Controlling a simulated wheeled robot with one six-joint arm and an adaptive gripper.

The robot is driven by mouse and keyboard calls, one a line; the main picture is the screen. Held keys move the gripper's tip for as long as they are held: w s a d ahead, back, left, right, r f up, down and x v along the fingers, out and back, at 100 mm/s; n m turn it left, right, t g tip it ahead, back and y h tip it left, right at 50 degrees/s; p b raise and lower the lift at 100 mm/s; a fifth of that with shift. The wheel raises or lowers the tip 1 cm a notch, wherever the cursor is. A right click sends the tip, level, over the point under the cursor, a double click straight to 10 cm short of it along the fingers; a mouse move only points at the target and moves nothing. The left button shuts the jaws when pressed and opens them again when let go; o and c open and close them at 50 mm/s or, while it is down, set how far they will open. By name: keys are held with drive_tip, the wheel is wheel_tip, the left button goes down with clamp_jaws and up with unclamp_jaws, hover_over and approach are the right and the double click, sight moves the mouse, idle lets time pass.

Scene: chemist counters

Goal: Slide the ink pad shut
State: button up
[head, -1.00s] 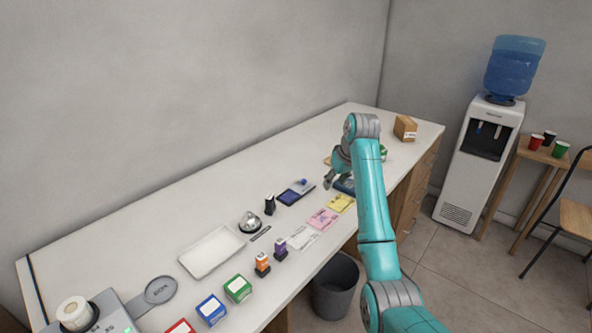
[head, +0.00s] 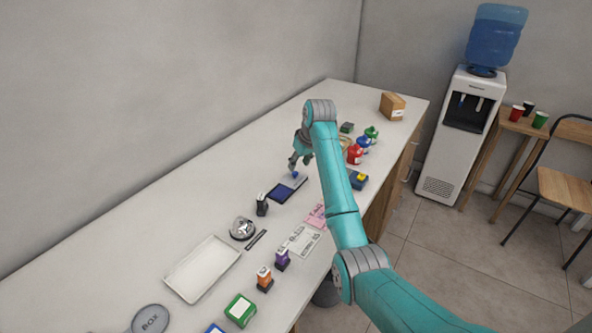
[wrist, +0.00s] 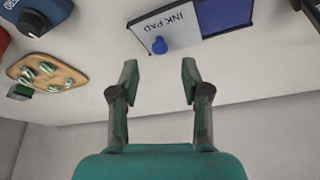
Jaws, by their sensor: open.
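The ink pad lies on the counter with its dark blue pad (head: 282,193) exposed. In the wrist view the grey lid marked INK PAD (wrist: 178,27) sits to the left of the bare blue pad (wrist: 222,13). A round blue knob (wrist: 159,45) stands on the lid, near its edge. My gripper (wrist: 160,70) is open and empty, with the knob appearing just beyond the gap between its fingertips. In the head view my gripper (head: 299,163) is close above the knob end of the ink pad; I cannot see any contact.
A black stamp (head: 262,205), a bell (head: 243,228) and a white tray (head: 185,290) stand nearer on the counter. Red (head: 354,154), blue and green bottles stand beyond my arm. A wooden tray (wrist: 68,72) with small striped items is left in the wrist view.

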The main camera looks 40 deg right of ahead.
sight(296, 173)
drive_tip(key=shift+x, duration=2.4)
drive_tip(key=shift+s, duration=0.1)
clamp_jaws()
